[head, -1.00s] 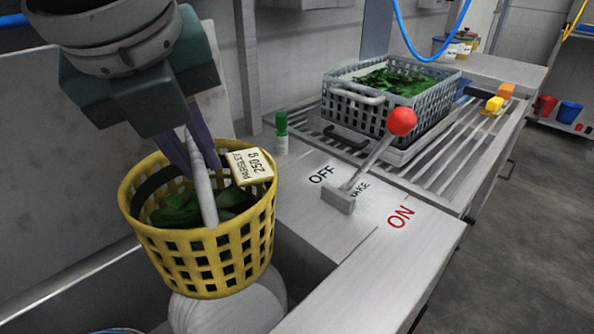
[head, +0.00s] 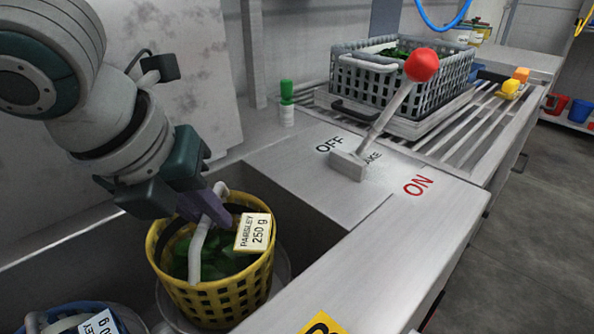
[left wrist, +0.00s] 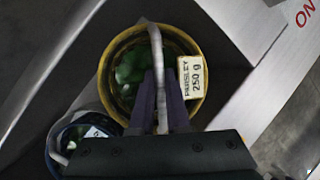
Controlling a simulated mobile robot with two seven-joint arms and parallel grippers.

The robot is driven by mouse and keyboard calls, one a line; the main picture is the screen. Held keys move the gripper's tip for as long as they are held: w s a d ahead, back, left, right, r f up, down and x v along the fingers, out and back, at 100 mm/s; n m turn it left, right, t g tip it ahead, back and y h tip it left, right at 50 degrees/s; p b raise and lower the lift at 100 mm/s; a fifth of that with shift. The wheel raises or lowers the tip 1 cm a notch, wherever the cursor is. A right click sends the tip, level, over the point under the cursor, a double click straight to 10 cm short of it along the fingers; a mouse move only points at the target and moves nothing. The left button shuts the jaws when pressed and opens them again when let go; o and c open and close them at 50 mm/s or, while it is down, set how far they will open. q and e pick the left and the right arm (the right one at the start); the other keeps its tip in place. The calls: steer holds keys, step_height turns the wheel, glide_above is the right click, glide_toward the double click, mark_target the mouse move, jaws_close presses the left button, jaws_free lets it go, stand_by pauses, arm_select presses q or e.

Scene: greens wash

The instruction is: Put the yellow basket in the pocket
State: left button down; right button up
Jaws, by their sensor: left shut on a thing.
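The yellow basket (head: 203,297) holds dark green leaves and carries a tag reading "PARSLEY 250 g" (head: 254,232). My left gripper (head: 208,207) is shut on its pale handle, above the leaves. In the left wrist view the gripper (left wrist: 160,105) pinches the handle over the yellow basket (left wrist: 112,62). The basket is upright, low in the sunken basin. A pale round holder (head: 284,272), apparently the pocket, shows around its lower part. Whether the basket rests on its bottom is hidden. My right gripper is not in view.
A blue-rimmed basket (head: 62,318) with a tag stands close at the lower left. The counter (head: 300,180) bears a red-knobbed lever (head: 421,65) with OFF and ON marks. A green-capped bottle (head: 286,105) and a grey crate of greens (head: 400,88) stand behind.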

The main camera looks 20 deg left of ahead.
arm_select(q)
step_height(320, 180, down, 6)
steer(key=shift+r+b, duration=0.1)
steer(key=shift+b, duration=0.8)
steer(key=c, duration=0.9)
jaws_free()
steer(key=p+v, duration=0.4)
steer(key=v, duration=0.8)
steer(key=shift+p, duration=0.3)
